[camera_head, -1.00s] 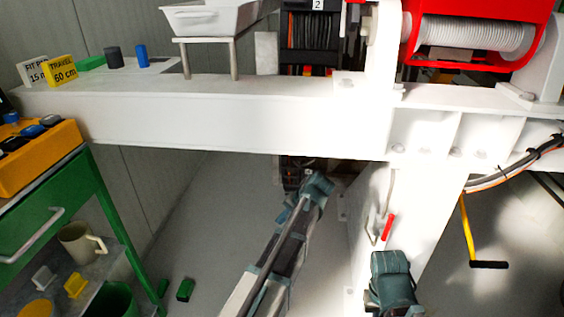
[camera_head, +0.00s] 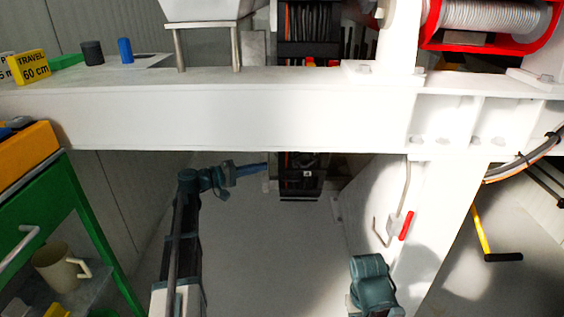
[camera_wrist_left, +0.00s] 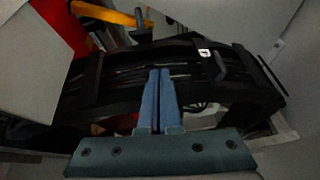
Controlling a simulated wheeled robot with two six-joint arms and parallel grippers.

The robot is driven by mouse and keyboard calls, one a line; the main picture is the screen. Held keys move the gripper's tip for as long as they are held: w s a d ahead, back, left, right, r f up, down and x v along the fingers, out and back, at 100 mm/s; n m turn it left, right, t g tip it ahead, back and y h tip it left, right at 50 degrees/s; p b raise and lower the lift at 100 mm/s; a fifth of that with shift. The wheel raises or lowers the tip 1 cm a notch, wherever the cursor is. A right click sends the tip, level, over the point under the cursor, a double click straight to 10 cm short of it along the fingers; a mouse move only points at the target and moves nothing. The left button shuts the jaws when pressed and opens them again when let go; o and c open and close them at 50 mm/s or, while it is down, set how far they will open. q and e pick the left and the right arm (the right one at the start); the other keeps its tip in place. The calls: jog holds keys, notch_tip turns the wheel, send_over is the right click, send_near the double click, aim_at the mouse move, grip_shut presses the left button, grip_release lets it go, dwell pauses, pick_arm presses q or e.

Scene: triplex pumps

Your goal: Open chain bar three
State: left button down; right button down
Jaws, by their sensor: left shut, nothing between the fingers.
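The black cable chain (camera_head: 301,180) hangs below the white beam in the head view, with a small pale label on its lower part too small to read. In the left wrist view the chain (camera_wrist_left: 110,80) curves across the picture. A dark crossbar (camera_wrist_left: 214,64) there stands beside a white tag (camera_wrist_left: 204,52); its number is unclear, and I cannot tell which bar is number three. My left gripper (camera_head: 265,168) is shut and empty, just left of the chain. In the left wrist view its blue fingers (camera_wrist_left: 160,72) overlap the chain; contact is unclear. My right gripper is out of view.
The white beam (camera_head: 230,120) crosses above my left arm. A white post with a red-handled lever (camera_head: 405,226) stands to the right, and a yellow crank (camera_head: 482,232) further right. A green cart (camera_head: 62,215) is at the left. The grey floor between is clear.

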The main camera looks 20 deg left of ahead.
pick_arm(q)
jog(key=w+d+r+t, duration=0.1)
jog(key=w+d, duration=0.3)
jog(key=d, duration=0.4)
jog(key=shift+w+d+r+n+h, duration=0.25)
jog(key=shift+w+r+n+h, duration=0.1)
jog(key=shift+r, duration=0.2)
dwell(0.4)
